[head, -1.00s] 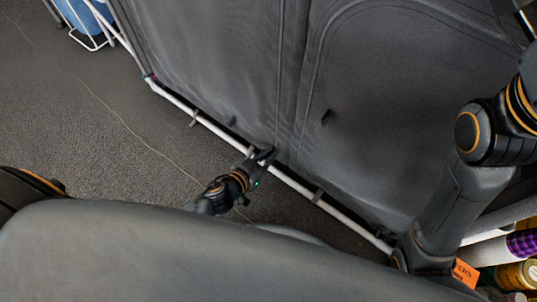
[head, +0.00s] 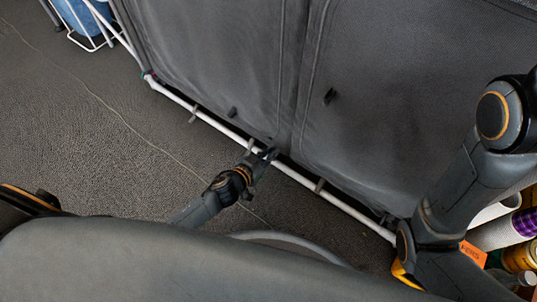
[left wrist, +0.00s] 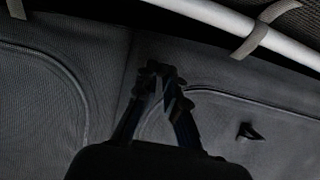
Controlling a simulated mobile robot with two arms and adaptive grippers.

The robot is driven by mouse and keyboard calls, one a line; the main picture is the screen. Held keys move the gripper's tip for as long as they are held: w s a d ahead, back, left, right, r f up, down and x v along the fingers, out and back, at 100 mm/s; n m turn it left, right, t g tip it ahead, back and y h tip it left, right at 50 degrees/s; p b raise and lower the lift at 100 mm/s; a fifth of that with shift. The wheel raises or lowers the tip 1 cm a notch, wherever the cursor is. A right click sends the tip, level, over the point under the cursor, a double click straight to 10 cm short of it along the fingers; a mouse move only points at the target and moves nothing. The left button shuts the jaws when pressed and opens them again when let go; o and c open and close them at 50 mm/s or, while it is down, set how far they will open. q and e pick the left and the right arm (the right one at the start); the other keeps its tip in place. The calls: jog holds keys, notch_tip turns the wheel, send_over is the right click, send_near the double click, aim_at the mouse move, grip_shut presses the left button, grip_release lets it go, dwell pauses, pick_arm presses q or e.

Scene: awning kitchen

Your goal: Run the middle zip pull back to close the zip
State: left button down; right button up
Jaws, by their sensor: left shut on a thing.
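A dark grey fabric panel (head: 390,120) hangs above the floor, with two curved seams or zip lines and a narrow upright strip (head: 290,90) between them. My left gripper (head: 269,154) is at the lower end of this strip, beside the white bottom rail. In the left wrist view the fingers (left wrist: 162,72) come together over the dark strip, against the fabric. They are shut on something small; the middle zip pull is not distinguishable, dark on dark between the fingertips. My right arm (head: 470,180) stands at the right; its gripper is not visible.
The white rail (head: 210,125) runs along the panel's lower edge, held by grey straps (left wrist: 252,40). Small dark tabs (head: 330,96) stick out of the panel. Grey floor (head: 80,120) is open at left.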

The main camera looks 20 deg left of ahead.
pick_arm(q)
jog(key=c, duration=1.4)
grip_release()
jog(key=shift+f, duration=0.2)
jog(key=v, duration=1.2)
jog(key=shift+r, duration=0.1)
